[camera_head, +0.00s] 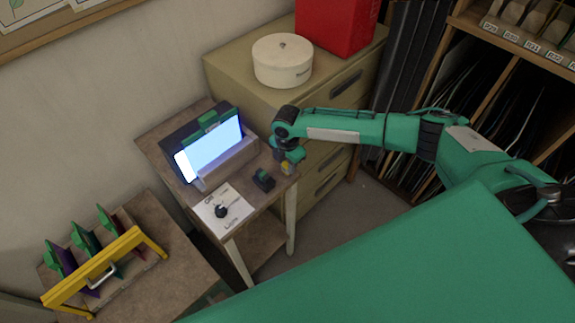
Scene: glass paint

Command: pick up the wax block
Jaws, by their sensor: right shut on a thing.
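My right gripper (289,162) reaches in from the right and points down over the right corner of the small wooden table (238,248). It is shut on a small yellowish block, which looks like the wax block (286,169). The block is mostly hidden by the gripper and small in the picture. I cannot tell whether it touches the tabletop. My left gripper is out of view.
Left of the gripper stand a small dark holder with a green top (263,181), a white sheet with a black knob (222,211) and a glowing panel (215,146). A yellow rack (92,270) with green-handled panes is lower left. A drawer cabinet (240,80) stands behind.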

